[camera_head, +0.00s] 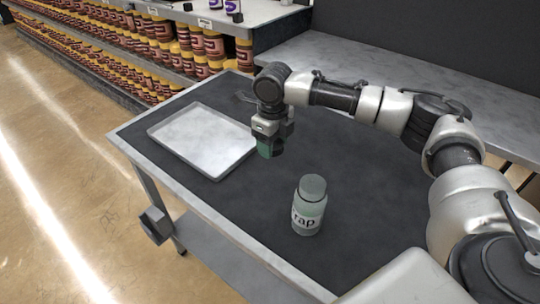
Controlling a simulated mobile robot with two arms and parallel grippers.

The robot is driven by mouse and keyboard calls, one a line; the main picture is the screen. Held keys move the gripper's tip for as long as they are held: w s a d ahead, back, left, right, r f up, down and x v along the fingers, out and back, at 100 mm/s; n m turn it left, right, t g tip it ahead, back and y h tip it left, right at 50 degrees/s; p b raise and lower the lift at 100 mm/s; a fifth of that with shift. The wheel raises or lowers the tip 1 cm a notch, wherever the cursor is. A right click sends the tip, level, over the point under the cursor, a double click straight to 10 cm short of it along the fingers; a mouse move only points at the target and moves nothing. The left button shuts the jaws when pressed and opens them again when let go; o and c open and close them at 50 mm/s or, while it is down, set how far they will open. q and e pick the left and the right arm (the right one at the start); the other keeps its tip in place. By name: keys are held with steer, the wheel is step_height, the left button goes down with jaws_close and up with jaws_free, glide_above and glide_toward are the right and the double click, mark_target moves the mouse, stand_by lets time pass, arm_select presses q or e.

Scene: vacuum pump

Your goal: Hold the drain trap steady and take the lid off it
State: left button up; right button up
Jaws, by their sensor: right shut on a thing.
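The drain trap (309,212) is a pale green-grey jar with a label ending in "rap". It stands upright on the dark table top, in the middle of the head view. Its grey top end shows no clear cap, and I cannot tell its inside. My right gripper (270,146) is above the table, behind and left of the trap and apart from it. It points down and is shut on a small dark green piece, which looks like the lid (266,152). The fingers hide part of that piece. My left gripper is not in view.
An empty grey metal tray (205,141) lies at the table's far left. A small dark object (243,97) lies beyond it. Shelves of brown jars with yellow lids (150,55) stand behind. The dark table top (235,215) is clear around the trap.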

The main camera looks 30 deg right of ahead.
mark_target(270, 162)
steer(key=shift+w+a+f, duration=0.3)
steer(key=shift+w+f, duration=0.1)
steer(key=shift+f, duration=1.9)
steer(key=shift+s+f, duration=0.1)
steer(key=shift+f, duration=0.1)
